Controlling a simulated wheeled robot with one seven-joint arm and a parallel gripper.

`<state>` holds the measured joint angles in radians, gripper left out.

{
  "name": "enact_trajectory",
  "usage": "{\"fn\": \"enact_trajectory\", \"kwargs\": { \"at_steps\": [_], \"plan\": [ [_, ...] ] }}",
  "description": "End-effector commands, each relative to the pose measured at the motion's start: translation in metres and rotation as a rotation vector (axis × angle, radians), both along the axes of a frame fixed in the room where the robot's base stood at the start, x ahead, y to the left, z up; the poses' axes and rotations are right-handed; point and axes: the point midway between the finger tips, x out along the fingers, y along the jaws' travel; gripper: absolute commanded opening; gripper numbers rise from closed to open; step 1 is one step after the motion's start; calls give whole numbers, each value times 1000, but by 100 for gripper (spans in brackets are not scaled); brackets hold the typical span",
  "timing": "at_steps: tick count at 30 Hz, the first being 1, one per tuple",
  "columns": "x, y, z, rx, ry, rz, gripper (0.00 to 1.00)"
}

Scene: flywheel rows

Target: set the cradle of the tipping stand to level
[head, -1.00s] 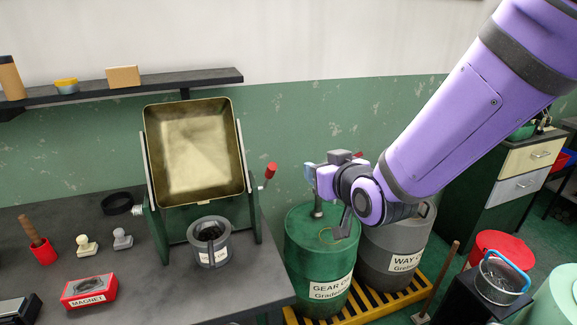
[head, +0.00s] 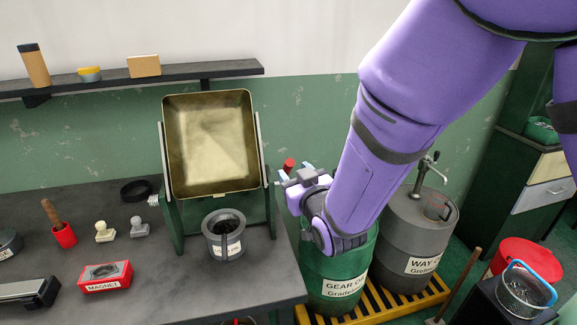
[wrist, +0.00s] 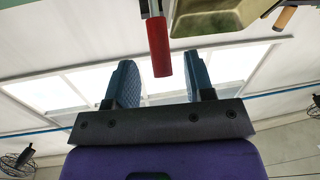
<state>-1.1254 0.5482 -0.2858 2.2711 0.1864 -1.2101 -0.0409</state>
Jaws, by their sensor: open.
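The tipping stand (head: 172,218) is on the bench, with a brass-coloured cradle (head: 212,150) tilted steeply so its open inside faces me. Its lever has a red handle (head: 289,163) on the stand's right side, partly hidden by my gripper in the head view. My gripper (head: 296,172) is open beside the stand. In the wrist view the red handle (wrist: 160,48) appears between and beyond the open fingers (wrist: 161,72), and I see no clear contact. A corner of the cradle (wrist: 215,25) shows at the upper right there.
A grey labelled pot (head: 224,238) stands before the cradle. A red magnet box (head: 105,277) and stamps (head: 104,231) sit to the left. A shelf (head: 130,80) is above. A green drum (head: 335,270) and a grey drum (head: 415,235) stand right of the bench.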

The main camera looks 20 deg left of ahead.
Motion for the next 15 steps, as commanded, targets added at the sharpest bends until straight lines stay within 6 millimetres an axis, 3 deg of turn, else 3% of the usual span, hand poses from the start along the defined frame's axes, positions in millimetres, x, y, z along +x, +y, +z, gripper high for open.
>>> {"fn": "enact_trajectory", "kwargs": {
  "at_steps": [6, 15],
  "plan": [
    [23, 20, 0, 1, 0, -1, 48],
    [33, 28, 0, 1, 1, 0, 48]
  ]
}}
